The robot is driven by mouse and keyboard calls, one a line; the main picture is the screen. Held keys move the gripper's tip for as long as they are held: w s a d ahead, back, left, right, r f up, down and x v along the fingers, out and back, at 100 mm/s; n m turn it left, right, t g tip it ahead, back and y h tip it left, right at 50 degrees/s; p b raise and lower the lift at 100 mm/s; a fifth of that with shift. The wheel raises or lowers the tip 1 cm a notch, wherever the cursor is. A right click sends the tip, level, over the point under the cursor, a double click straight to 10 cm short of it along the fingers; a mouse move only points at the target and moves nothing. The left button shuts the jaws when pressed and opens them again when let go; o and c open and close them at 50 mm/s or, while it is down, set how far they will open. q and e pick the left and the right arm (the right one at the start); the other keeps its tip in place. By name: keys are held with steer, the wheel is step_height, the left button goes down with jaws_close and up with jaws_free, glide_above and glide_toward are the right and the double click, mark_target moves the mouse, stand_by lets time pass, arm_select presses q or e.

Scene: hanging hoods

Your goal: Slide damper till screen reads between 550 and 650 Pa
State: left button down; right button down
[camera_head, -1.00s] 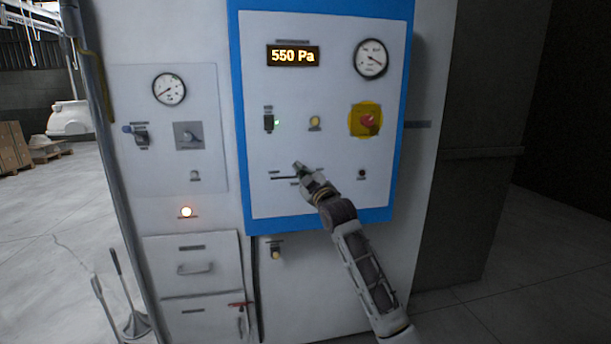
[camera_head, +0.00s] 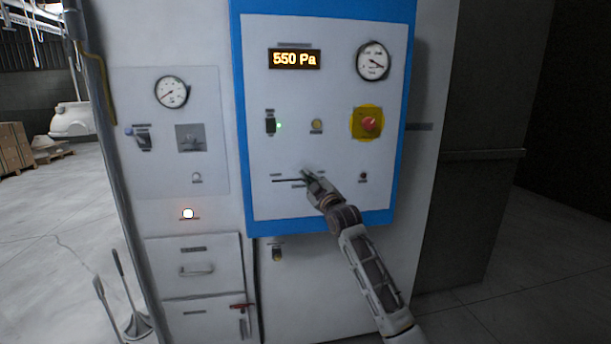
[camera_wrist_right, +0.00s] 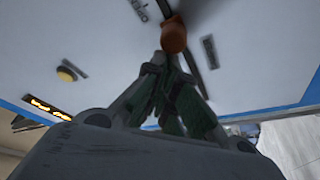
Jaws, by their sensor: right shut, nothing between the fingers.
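The screen (camera_head: 294,59) on the blue-framed panel reads 550 Pa. The damper is a dark horizontal slot (camera_head: 285,180) low on the panel; in the head view my right gripper hides its right part. In the right wrist view the damper's orange-brown knob (camera_wrist_right: 174,36) sits on the dark slot (camera_wrist_right: 197,58). My right gripper (camera_head: 307,174) is at the slot, its fingers shut with nothing between them. In the right wrist view its fingertips (camera_wrist_right: 172,63) are right by the knob, seeming to touch it; exact contact is unclear. My left gripper is not in view.
A round gauge (camera_head: 373,62) is at upper right. A grey panel and drawers (camera_head: 195,262) stand to the left.

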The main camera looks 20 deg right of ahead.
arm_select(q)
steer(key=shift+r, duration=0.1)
arm_select(e)
steer(key=shift+d+f, duration=0.1)
steer(key=shift+d, duration=0.05)
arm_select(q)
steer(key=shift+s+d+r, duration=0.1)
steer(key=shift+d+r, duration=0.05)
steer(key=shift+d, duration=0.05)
arm_select(e)
steer(key=shift+s+d+f, duration=0.15)
steer(key=shift+d+f, duration=0.1)
steer(key=shift+d, duration=0.05)
arm_select(q)
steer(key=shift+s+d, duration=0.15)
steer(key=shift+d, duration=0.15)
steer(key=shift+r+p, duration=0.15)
steer(key=shift+p, duration=0.2)
arm_select(e)
steer(key=shift+r, duration=0.2)
